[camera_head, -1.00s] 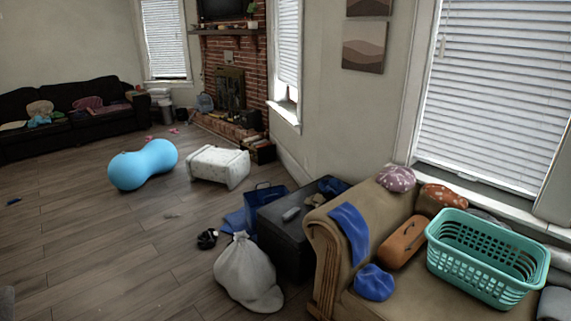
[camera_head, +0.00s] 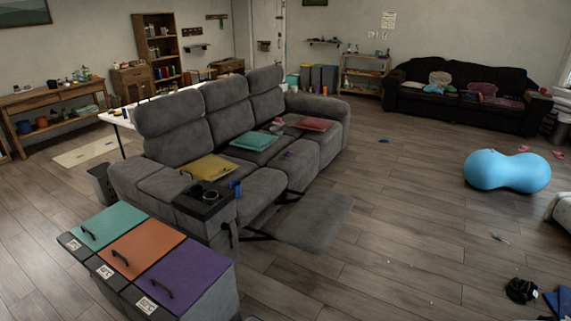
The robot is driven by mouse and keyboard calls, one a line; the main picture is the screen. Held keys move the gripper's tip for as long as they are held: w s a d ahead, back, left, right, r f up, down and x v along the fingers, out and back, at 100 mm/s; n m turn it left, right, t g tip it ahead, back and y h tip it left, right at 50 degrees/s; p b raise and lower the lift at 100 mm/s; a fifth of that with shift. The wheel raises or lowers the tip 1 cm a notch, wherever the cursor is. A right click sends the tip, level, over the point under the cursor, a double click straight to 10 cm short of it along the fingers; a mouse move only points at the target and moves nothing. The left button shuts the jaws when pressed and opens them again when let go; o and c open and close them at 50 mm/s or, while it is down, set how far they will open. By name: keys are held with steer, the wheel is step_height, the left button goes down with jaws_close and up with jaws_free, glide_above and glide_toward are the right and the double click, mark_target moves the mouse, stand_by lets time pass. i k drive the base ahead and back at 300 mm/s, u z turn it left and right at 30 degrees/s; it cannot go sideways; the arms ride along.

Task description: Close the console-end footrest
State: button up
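A grey recliner sofa (camera_head: 215,118) stands in the middle of the view. A dark console (camera_head: 203,199) with cup holders is at its near end. A grey footrest (camera_head: 302,220) is extended from the sofa front close to the console end, its panel held out low over the floor. Dark metal linkage (camera_head: 257,236) shows between the footrest and the sofa. No other footrest looks extended. My gripper is not in view.
Bins with teal, orange and purple lids (camera_head: 145,255) stand in front of the console at lower left. The wood floor (camera_head: 410,220) right of the footrest is mostly clear. A blue peanut ball (camera_head: 507,171) and a black sofa (camera_head: 462,95) are farther right.

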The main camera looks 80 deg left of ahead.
mark_target(312, 226)
steer(key=u, duration=1.9)
steer(key=i, duration=1.95)
steer(key=u, duration=0.85)
